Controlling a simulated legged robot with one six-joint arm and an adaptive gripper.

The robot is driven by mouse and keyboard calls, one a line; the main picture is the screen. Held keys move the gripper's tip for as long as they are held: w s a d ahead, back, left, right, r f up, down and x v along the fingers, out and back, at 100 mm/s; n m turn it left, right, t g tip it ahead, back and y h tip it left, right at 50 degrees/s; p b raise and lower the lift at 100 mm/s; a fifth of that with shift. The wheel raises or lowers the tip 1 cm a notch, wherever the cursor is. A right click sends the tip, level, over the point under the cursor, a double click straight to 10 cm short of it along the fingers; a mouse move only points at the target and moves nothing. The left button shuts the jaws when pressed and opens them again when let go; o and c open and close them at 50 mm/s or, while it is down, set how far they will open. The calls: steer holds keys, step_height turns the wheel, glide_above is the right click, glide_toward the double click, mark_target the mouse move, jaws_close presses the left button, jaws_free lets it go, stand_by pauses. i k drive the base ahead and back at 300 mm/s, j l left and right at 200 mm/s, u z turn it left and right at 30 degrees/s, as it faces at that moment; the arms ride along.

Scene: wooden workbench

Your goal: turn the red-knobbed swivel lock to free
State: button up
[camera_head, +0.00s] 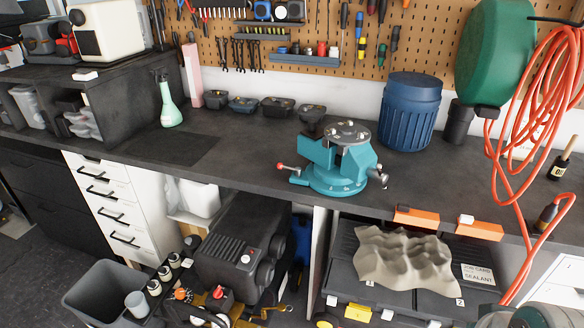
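A teal bench vise (335,178) stands on the dark workbench near its front edge, right of centre. A short lever with a red knob (280,166) sticks out to the left from the vise's base; this is the swivel lock. The knob is clear of other things, and nothing touches it. Whether the lock is tight or free cannot be told from this view. My gripper is not in view.
A blue ribbed bin (410,112) stands behind the vise to the right. An orange hose (500,170) hangs at the right over the bench edge. Small dark trays (243,104) line the back. The dark bench top (245,170) left of the vise is clear.

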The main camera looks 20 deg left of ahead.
mark_target(297, 170)
steer(key=k+j, duration=0.15)
steer(key=j, duration=0.25)
steer(key=k+j+u, duration=0.1)
steer(key=j, duration=0.3)
steer(key=i+j+u, duration=0.1)
steer(key=j, duration=0.2)
steer(key=i+j, duration=0.1)
steer(key=j, duration=0.25)
steer(key=i+u, duration=0.15)
steer(key=i, duration=0.3)
